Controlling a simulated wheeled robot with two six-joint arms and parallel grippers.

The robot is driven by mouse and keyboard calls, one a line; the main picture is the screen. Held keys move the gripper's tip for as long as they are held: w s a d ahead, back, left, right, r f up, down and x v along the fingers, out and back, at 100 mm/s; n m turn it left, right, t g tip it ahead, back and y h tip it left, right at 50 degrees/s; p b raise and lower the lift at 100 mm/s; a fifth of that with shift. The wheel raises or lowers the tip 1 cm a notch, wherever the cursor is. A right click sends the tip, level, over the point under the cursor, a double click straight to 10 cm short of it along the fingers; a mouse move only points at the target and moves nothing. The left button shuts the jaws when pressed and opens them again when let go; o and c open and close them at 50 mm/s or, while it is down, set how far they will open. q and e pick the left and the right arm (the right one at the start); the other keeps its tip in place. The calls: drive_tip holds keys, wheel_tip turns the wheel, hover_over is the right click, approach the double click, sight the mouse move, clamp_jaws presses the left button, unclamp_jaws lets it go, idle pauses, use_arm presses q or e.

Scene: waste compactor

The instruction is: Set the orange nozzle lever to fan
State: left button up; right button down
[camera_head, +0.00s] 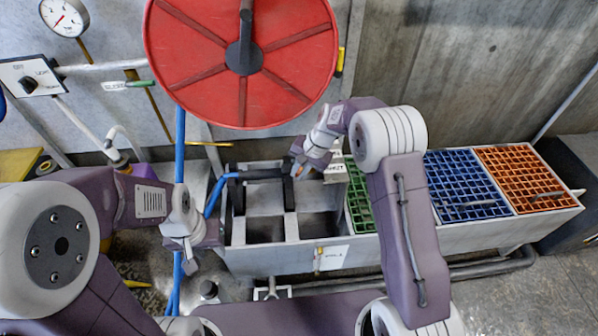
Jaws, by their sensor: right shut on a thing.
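A black nozzle (262,174) lies across the left end of the long grey trough, with a blue hose (214,196) at its left end. A small orange part (296,169), which looks like the nozzle lever, shows at the nozzle's right end. My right gripper (297,171) is at that end, shut on what appears to be the orange lever. The fingers hide much of it, so its setting cannot be read. My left gripper (189,262) hangs empty-looking to the left of the trough, apart from the nozzle; its jaw gap is unclear.
The grey trough (290,262) holds green (360,205), blue (462,183) and orange (524,176) grids. A red hose reel (285,65) is on the wall above. A gauge (64,16) and a switch panel (30,78) are at upper left. Floor is clear at lower right.

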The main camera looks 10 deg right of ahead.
drive_tip(key=shift+s+f, duration=0.1)
drive_tip(key=shift+s, duration=0.05)
idle(0.6)
drive_tip(key=w+r+g+p, duration=0.1)
drive_tip(key=p, duration=0.6)
drive_tip(key=shift+r+g+p, duration=0.3)
drive_tip(key=shift+g, duration=0.1)
drive_tip(key=shift+w+f+g+p, duration=0.2)
drive_tip(key=shift+f+g+p, duration=0.1)
drive_tip(key=shift+g+p, duration=0.3)
drive_tip(key=c, duration=1.4)
unclamp_jaws()
drive_tip(key=shift+c, duration=0.2)
drive_tip(key=p+v, duration=0.1)
drive_tip(key=v, duration=0.8)
